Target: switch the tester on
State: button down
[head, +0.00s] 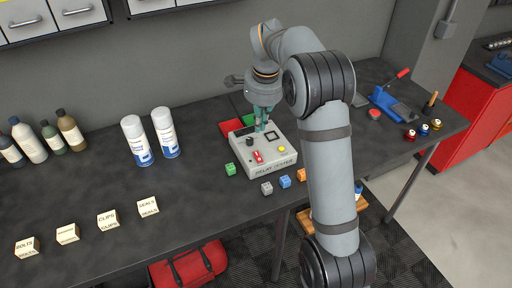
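The relay tester (276,169) is a pale grey box with a "RELAY TESTER" label, standing on the dark bench. Its top carries a red switch (258,157), a black knob (250,142), a yellow button (282,149) and a small dark window (271,136). I cannot tell which way the switch is set. My gripper (261,129) points down over the rear part of the tester's top, behind the red switch. Its teal fingers look close together, and I cannot make out the gap or whether they touch the tester. Nothing shows held in it.
Small cubes in green (230,169), grey (267,188), blue (285,181) and orange (301,175) lie around the tester's front. Two spray cans (136,143) stand to the left. Labelled blocks (108,220) line the front left. A blue press (390,103) stands at right.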

aim_at(256, 154)
jog(key=shift+s+d+r+m, duration=0.1)
jog(key=shift+s+r+m, duration=0.2)
jog(key=shift+r+m, duration=0.6)
jog(key=shift+f, duration=0.15)
jog(key=f+p, duration=0.1)
jog(key=f, duration=0.3)
jog(key=w+a+f+p, duration=0.1)
jog(key=f, duration=0.4)
jog(key=w+f+p, duration=0.1)
jog(key=f, duration=0.3)
jog(key=shift+w+a+f, duration=0.15)
jog(key=shift+w+f, duration=0.05)
jog(key=shift+f, duration=0.1)
